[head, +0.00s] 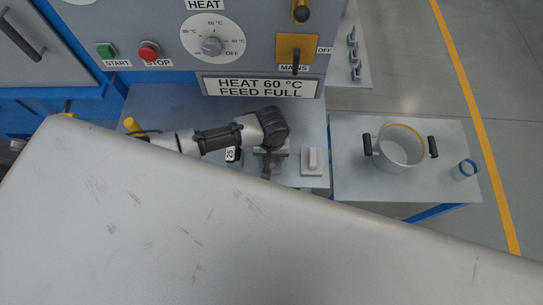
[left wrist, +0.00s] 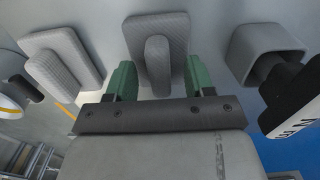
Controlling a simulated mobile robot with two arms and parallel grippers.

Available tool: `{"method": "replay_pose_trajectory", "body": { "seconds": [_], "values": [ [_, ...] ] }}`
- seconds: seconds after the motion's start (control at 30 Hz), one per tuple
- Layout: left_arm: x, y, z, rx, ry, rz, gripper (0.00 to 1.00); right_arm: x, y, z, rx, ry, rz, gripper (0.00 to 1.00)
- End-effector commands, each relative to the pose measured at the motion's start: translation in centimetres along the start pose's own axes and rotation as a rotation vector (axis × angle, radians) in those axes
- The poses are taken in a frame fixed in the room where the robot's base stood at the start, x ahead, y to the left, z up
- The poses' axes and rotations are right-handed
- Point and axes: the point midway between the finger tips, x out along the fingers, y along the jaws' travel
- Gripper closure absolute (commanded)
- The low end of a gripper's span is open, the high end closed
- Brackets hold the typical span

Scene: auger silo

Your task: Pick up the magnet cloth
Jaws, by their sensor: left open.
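My left gripper (head: 268,168) reaches down over the grey table under the control panel. In the left wrist view its two green fingers (left wrist: 156,82) are open, one on each side of the raised grip of a grey textured pad (left wrist: 157,45), which looks like the magnet cloth. I cannot tell whether the fingers touch it. In the head view the gripper mostly hides this pad. A second, similar grey pad (left wrist: 66,58) lies beside it; it also shows in the head view (head: 312,161). My right gripper is not in view.
A hollow grey block (left wrist: 268,52) with a black cylinder stands close to the gripper. A large scratched grey surface (head: 200,230) blocks the lower head view.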

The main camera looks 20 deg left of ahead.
Motion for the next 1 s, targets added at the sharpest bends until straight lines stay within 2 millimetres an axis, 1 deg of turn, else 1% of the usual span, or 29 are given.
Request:
{"method": "replay_pose_trajectory", "body": {
  "seconds": [0.1, 0.27, 0.37, 0.6, 0.63, 0.87, 1.0],
  "values": [
    [0.47, -0.01, -0.01, 0.0, 0.001, 0.0, 0.47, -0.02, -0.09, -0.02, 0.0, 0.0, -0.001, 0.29],
    [0.46, 0.0, 0.0, 0.0, 0.001, 0.0, 0.47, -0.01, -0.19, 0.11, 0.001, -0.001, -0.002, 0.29],
    [0.45, 0.0, 0.01, 0.0, 0.0, 0.0, 0.61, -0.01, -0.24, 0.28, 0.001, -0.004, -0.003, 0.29],
    [0.44, 0.0, 0.01, 0.0, 0.0, 0.0, 0.97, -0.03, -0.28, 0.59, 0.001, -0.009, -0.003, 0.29],
    [0.44, 0.0, 0.01, 0.0, 0.0, 0.0, 1.0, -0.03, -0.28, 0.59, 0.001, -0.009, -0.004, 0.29],
    [0.38, 0.01, 0.01, 0.0, 0.0, 0.001, 1.0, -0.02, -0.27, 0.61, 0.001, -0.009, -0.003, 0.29],
    [-0.2, 0.06, 0.0, 0.0, 0.001, 0.003, 1.0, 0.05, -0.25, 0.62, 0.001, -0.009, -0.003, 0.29]
  ]
}}
